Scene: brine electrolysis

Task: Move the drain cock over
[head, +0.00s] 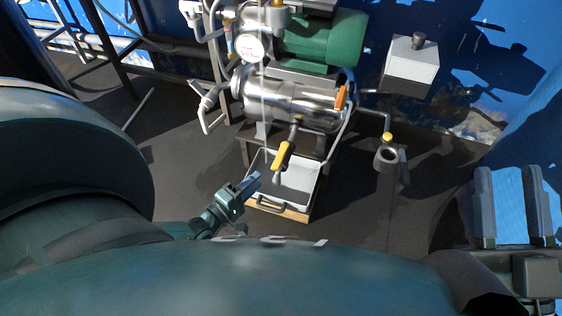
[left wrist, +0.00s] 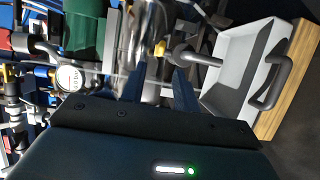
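The drain cock has a yellow lever (head: 283,154) and hangs under the front of the shiny steel vessel (head: 300,100) in the head view. Its lever slants down to the left. In the left wrist view a grey spout (left wrist: 195,58) and a bit of yellow (left wrist: 160,48) show just beyond my fingertips. My left gripper (head: 250,183) is in front of and below the cock, apart from it. Its fingers (left wrist: 160,88) stand apart with nothing between them. My right gripper (head: 512,200) is open and empty at the far right.
A white tray (head: 300,172) with a dark handle (head: 269,204) stands on a wooden board below the cock. A gauge (head: 250,48), a green motor (head: 325,42) and pipes stand behind. A grey cup-like fitting (head: 387,157) is at the right.

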